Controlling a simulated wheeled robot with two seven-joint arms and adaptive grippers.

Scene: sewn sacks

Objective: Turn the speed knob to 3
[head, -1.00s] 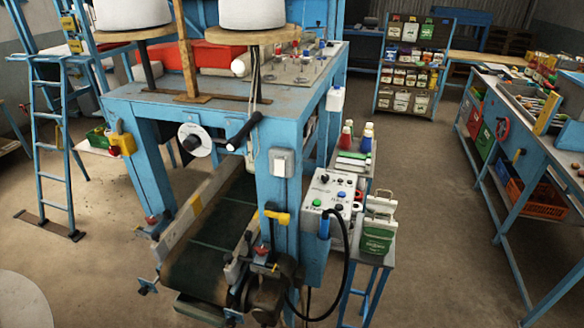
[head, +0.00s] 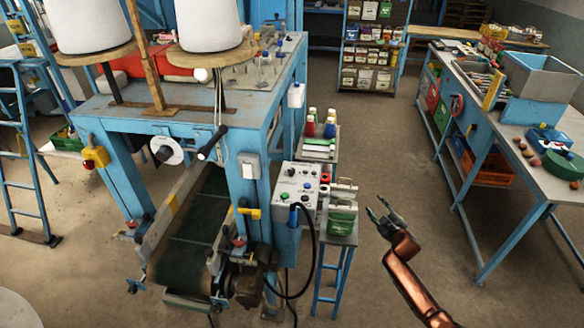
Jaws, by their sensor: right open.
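A grey-topped control box (head: 300,178) is fixed to the right front leg of the blue machine. Its panel carries small dark knobs and coloured buttons, including a green button (head: 284,196) and a blue button (head: 308,188). The markings are too small to read, so I cannot tell which knob sets speed or where it points. My right gripper (head: 378,209) is open and empty, in the air to the right of the box and clear of it. My left gripper is not in view.
A small blue stand with green-and-white sacks (head: 342,220) is right of the box, between it and my right gripper. A black cable (head: 315,250) loops below the box. A conveyor belt (head: 195,240) runs at left. A long workbench (head: 520,140) stands at right, with open floor before it.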

